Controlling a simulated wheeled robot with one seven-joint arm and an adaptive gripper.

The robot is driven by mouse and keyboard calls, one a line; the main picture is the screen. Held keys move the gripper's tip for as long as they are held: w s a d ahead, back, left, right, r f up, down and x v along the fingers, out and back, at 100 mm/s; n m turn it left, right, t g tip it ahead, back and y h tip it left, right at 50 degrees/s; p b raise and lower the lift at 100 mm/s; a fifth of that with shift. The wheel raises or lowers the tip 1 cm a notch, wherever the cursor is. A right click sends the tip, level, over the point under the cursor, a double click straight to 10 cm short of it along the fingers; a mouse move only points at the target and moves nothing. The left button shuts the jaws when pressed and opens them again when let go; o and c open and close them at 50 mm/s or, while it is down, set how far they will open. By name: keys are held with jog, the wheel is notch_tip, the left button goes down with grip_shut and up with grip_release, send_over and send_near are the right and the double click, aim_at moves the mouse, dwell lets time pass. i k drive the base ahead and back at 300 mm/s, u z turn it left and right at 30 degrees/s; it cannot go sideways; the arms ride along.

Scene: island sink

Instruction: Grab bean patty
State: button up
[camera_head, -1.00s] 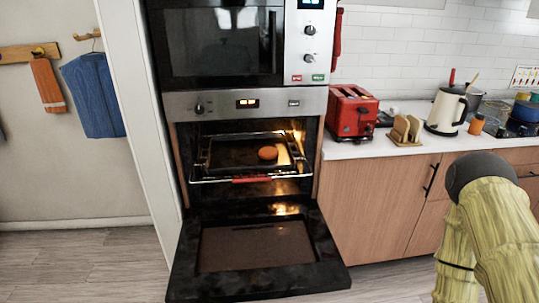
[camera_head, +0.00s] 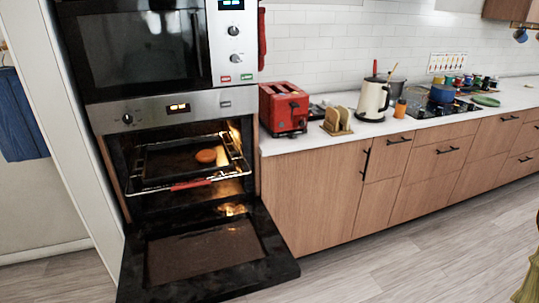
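An orange-brown round patty (camera_head: 206,156), which looks like the bean patty, lies on a dark tray (camera_head: 172,163) inside the lit oven. The tray rests on a wire rack with a red front grip (camera_head: 190,185). The oven door (camera_head: 205,252) is folded down fully open. My gripper is not in view.
A microwave (camera_head: 140,45) sits above the oven. The floor (camera_head: 400,250) in front of the cabinets is clear.

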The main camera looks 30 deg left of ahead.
aim_at(207, 156)
jog(key=z, duration=0.55)
jog(key=i, duration=0.75)
jog(key=u, duration=2.6)
